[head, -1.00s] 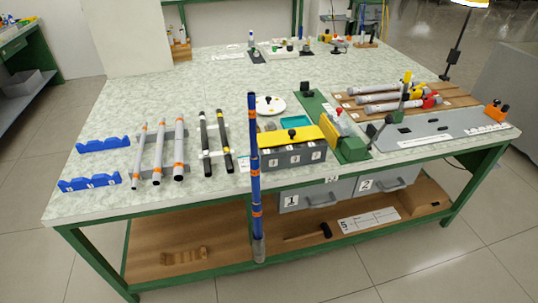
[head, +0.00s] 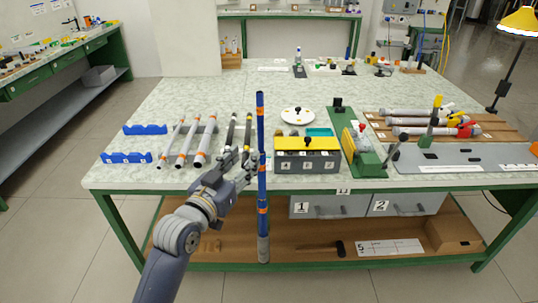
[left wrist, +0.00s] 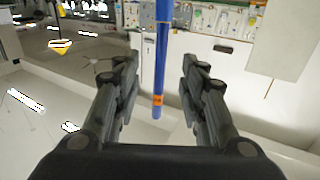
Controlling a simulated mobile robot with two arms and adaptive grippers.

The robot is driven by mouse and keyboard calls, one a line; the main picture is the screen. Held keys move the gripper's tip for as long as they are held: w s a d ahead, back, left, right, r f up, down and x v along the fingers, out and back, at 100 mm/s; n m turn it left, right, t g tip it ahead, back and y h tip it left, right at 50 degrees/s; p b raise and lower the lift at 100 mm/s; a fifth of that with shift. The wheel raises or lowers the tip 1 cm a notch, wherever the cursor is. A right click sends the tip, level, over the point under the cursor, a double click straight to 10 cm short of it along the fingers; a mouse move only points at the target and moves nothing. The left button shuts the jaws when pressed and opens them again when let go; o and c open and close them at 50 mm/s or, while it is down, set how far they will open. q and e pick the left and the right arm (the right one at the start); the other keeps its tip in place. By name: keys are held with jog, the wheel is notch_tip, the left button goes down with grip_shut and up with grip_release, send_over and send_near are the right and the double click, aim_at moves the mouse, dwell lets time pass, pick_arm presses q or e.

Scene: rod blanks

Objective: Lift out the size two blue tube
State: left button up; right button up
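A tall blue tube (head: 262,180) with orange bands stands upright in front of the table's near edge in the head view. Its lower end is grey, and I cannot tell what supports it or read a size on it. My left gripper (head: 243,166) is close to its left side at about table-top height. In the left wrist view the blue tube (left wrist: 161,60) shows between the two spread fingers of my left gripper (left wrist: 158,80), with a gap on each side. Its orange band and lower end show there. My right gripper is out of view.
Grey tubes (head: 203,146) and dark tubes (head: 230,132) lie beside blue notched holders (head: 127,158) on the table (head: 160,100). A grey box (head: 307,166) with a yellow top stands right of the blue tube. Drawers (head: 330,207) and a wooden shelf (head: 300,256) are below.

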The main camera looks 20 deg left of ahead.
aim_at(259, 141)
pick_arm(q)
jog(key=w, duration=0.5)
jog(key=shift+d, duration=0.25)
jog(key=shift+w+d+f+p, duration=0.1)
jog(key=shift+w+d+p, duration=0.1)
jog(key=shift+w, duration=0.7)
jog(key=shift+w+d+r+p, duration=0.1)
jog(key=shift+w+d+p, duration=0.1)
jog(key=shift+w, duration=0.75)
jog(key=shift+w+d+f+p, duration=0.1)
jog(key=shift+w+d+p, duration=0.1)
jog(key=shift+w, duration=0.7)
grip_shut()
